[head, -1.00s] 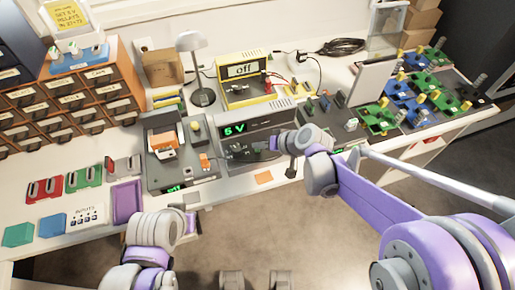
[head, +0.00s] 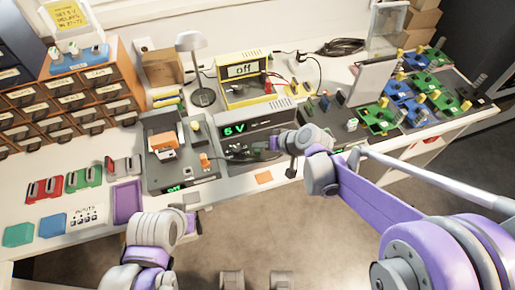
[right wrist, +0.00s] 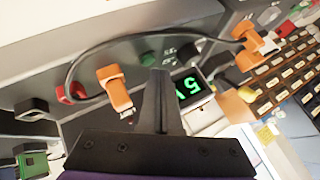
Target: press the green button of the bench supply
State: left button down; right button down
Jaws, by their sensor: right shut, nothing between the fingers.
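The bench supply (head: 262,123) is a grey box at the middle of the bench, with a lit green "V" readout on its front. The readout (right wrist: 190,89) also shows sideways in the right wrist view. A small round green button (right wrist: 149,58) shows on the supply's front panel, just beyond the fingertips; I cannot tell whether they touch it. My right gripper (head: 268,145) is shut and empty in front of the panel. Its dark fingers (right wrist: 161,80) show together in the right wrist view. My left arm is low at left in the head view; its gripper (head: 188,212) is unclear.
Orange plugs (right wrist: 115,88) and a dark cable (right wrist: 110,42) hang across the panel near my right fingers. A red terminal (right wrist: 70,92) is beside them. A yellow meter (head: 243,80) reading "off" stands behind the supply. A grey unit (head: 180,165) stands left.

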jog(key=shift+f, duration=0.15)
jog(key=shift+f+b, duration=0.3)
jog(key=shift+b, duration=0.05)
jog(key=shift+f, duration=0.1)
dwell(0.5)
jog(key=shift+r+p, duration=0.3)
jog(key=shift+r, duration=0.25)
notch_tip(320, 180, up, 6)
jog(key=p, duration=0.4)
dwell(0.5)
